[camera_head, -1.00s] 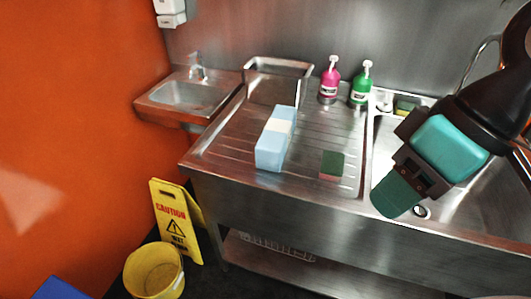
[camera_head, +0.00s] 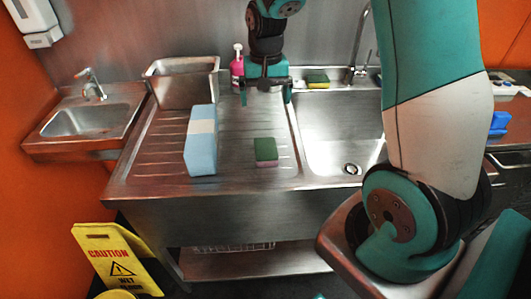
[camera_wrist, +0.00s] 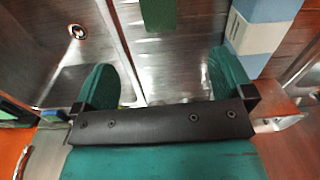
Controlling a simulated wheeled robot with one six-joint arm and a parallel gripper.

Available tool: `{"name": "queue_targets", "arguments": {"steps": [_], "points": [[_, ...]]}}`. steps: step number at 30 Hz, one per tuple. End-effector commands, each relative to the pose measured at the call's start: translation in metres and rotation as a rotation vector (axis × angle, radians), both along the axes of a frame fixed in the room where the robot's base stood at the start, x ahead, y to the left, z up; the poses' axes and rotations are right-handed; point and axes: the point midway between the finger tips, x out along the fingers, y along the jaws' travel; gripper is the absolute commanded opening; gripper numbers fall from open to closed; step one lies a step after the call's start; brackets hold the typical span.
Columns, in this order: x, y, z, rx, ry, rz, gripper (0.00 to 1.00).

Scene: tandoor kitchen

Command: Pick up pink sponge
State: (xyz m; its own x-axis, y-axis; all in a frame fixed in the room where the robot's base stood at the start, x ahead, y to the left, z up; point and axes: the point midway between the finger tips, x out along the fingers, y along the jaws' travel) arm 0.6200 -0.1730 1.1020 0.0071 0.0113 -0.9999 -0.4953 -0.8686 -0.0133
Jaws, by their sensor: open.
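The pink sponge (camera_head: 266,163) has a green top and a pink lower side. It lies on the ridged steel drainboard, just left of the sink basin. In the wrist view its green top (camera_wrist: 158,14) shows at the top edge, cut off by the frame. My gripper (camera_head: 266,97) is open and empty, above the back of the drainboard, behind the sponge and apart from it. In the wrist view the two teal fingers of my gripper (camera_wrist: 162,82) stand wide apart with nothing between them.
A blue and white block (camera_head: 201,145) stands left of the sponge. A pink soap bottle (camera_head: 237,70) is behind, beside my gripper. Another green-topped sponge (camera_head: 318,78) lies behind the sink basin (camera_head: 335,125). A yellow caution sign (camera_head: 115,255) stands on the floor.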

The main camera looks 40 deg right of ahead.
Motion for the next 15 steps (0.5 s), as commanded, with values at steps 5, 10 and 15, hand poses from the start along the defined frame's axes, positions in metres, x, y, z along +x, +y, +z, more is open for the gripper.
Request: {"name": "queue_targets", "arguments": {"steps": [5, 10, 15], "points": [[0.002, -0.013, -0.027, -0.011, 0.015, -0.046, 0.99], [0.001, -0.013, -0.066, -0.010, 0.017, -0.044, 0.99], [0.001, -0.012, -0.102, -0.010, 0.013, -0.043, 0.99]]}}
